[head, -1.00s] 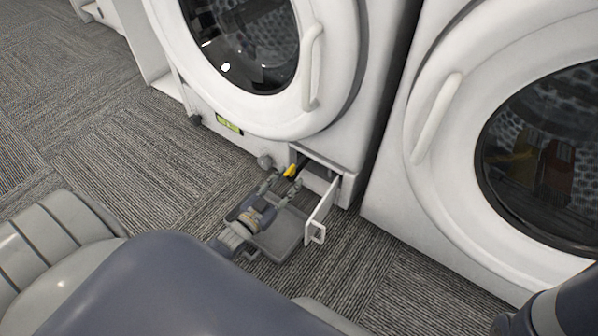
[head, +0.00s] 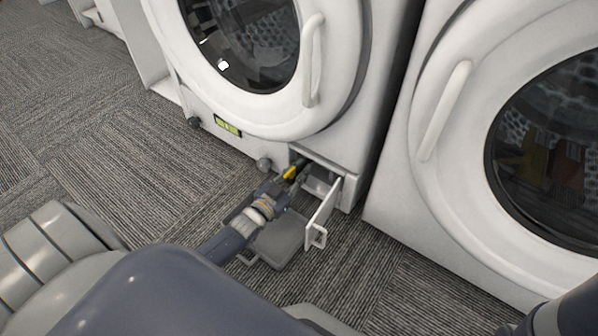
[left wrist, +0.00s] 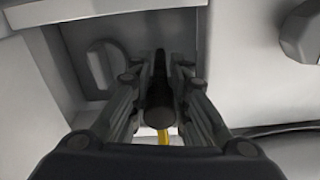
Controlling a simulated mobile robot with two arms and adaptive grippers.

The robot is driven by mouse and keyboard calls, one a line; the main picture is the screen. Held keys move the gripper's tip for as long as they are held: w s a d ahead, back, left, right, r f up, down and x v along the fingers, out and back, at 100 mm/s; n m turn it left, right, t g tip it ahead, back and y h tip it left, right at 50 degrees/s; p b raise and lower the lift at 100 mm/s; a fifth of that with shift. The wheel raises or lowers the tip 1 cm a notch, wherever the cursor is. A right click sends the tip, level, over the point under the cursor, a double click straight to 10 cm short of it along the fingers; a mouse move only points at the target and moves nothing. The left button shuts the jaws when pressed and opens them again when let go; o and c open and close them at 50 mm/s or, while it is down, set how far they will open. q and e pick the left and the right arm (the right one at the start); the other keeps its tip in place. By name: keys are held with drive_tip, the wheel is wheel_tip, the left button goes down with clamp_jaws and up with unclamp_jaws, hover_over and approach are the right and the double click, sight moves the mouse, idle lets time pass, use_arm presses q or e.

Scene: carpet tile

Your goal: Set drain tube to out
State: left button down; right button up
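The drain tube, black with a yellow part (head: 290,173), is at the open compartment low on the front of the left washing machine (head: 345,150). In the left wrist view the black tube (left wrist: 160,96) lies between my left gripper's fingers, its round end towards the camera and the yellow part below it. My left gripper (head: 282,182) reaches in at the compartment; its fingers (left wrist: 160,85) stand apart on both sides of the tube. Contact with the tube is not clear. My right gripper is not in view; only a piece of my right arm shows at lower right.
The compartment's white flap (head: 322,214) stands open on the right of my left gripper. A grey tray (head: 276,243) lies under my left wrist. A second machine (head: 405,205) stands on the right. Carpet is clear on the left.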

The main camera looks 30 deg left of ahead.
sight(289, 182)
use_arm(q)
drive_tip(key=shift+s+a+r+p, duration=0.15)
drive_tip(key=shift+s+p, duration=1.1)
drive_tip(key=shift+s, duration=1.1)
drive_tip(key=c, duration=1.4)
unclamp_jaws()
drive_tip(key=shift+f, duration=0.2)
drive_tip(key=shift+c, duration=0.2)
drive_tip(key=shift+r, duration=0.15)
wheel_tip(289, 182, up, 10)
drive_tip(key=shift+f, duration=0.15)
drive_tip(key=shift+s, duration=0.1)
